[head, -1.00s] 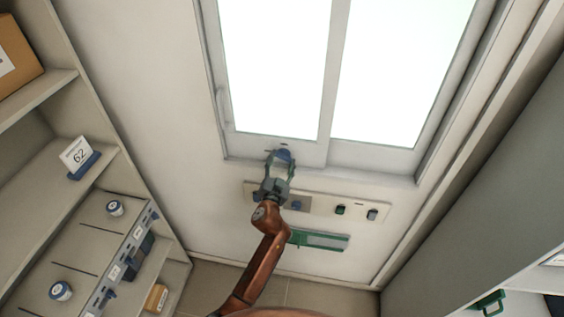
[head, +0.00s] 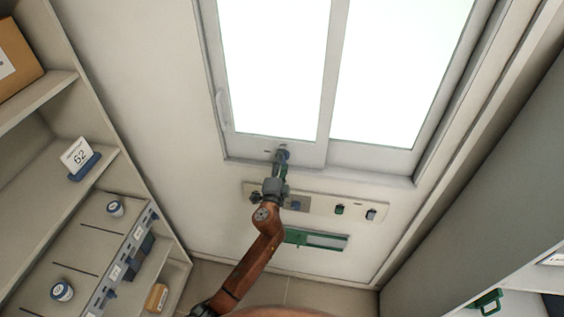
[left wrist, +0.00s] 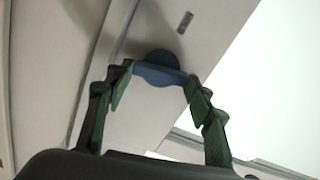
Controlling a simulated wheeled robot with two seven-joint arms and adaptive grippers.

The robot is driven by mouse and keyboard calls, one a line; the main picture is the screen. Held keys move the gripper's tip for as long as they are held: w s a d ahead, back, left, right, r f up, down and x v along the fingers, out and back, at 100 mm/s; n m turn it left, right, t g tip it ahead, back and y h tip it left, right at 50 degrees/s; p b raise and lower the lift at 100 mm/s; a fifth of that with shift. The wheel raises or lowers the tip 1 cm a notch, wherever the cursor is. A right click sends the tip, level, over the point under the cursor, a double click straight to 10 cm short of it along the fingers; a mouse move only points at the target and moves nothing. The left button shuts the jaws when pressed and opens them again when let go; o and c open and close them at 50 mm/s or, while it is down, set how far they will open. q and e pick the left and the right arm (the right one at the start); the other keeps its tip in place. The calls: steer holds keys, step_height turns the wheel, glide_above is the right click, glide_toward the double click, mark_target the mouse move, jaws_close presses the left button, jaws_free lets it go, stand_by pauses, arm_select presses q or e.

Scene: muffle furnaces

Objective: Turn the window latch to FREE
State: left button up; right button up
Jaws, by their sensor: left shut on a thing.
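The window latch (head: 284,154) is a small blue knob with a bar, on the bottom rail of the window's left sash. In the left wrist view the latch (left wrist: 158,70) shows as a round blue base with its bar between my fingertips. My left gripper (head: 282,164) reaches up to it and is shut on the bar, one green-padded finger at each end, as the left wrist view (left wrist: 158,80) shows. The fingers partly hide the latch in the head view. Small marks beside it are too small to read. My right gripper is not in view.
A wall panel with switches (head: 340,209) lies just below the window, behind my left arm. A green-edged holder (head: 318,240) is below it. Shelves with a "62" card (head: 77,155) stand at left, and a grey cabinet (head: 480,190) at right.

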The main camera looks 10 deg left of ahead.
arm_select(q)
steer(key=shift+f+m, duration=0.1)
steer(key=shift+m, duration=1)
steer(key=o, duration=1.2)
steer(key=shift+c, duration=0.2)
steer(key=s, duration=1.2)
